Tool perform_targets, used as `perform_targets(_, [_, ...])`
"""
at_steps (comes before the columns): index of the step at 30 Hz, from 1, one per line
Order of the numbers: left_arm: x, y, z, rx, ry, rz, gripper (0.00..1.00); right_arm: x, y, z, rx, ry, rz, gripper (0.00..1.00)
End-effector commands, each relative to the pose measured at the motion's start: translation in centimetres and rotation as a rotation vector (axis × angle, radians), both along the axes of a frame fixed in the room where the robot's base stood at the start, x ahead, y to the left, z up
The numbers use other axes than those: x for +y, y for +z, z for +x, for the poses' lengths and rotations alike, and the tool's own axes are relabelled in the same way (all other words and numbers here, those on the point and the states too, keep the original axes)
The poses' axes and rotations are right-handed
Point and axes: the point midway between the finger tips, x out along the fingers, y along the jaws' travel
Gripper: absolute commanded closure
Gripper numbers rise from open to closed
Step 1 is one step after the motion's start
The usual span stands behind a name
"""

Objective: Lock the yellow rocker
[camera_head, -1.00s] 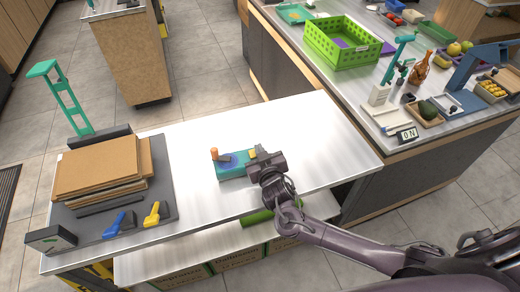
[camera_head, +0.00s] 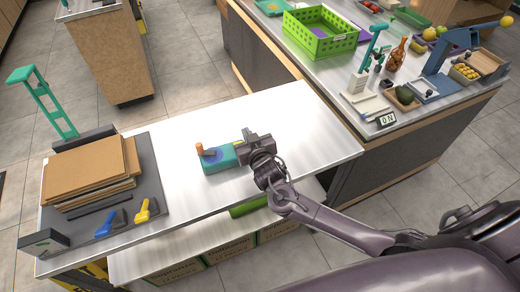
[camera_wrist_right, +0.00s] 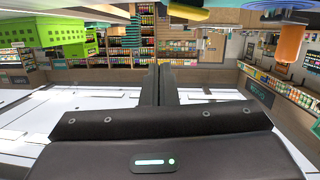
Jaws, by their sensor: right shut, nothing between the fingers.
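A teal device (camera_head: 220,163) lies on the white worktop, with an orange knob (camera_head: 199,148) at its left end and a blue round patch in the middle. A small yellow piece (camera_head: 246,134) shows at the device's right end, partly hidden by my right gripper (camera_head: 244,144); I cannot tell its tilt. A yellow part (camera_wrist_right: 185,13) and the orange knob (camera_wrist_right: 291,42) also show at the top of the right wrist view. My right gripper (camera_wrist_right: 160,68) is shut and empty, close by the device's right end; contact cannot be told. My left gripper is not in view.
A grey base at left holds stacked brown boards (camera_head: 88,172), a green handle (camera_head: 42,100), a blue lever (camera_head: 111,223) and a yellow lever (camera_head: 147,210). A counter with a green crate (camera_head: 318,30) and several goods stands at right. The worktop's back is clear.

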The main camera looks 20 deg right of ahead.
Motion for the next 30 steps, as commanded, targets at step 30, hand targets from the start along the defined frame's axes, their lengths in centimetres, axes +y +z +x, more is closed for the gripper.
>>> perform_targets(30, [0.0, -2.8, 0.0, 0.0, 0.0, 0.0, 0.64, -0.2, 1.7, -9.6, 0.004, 0.003, -0.001, 1.0])
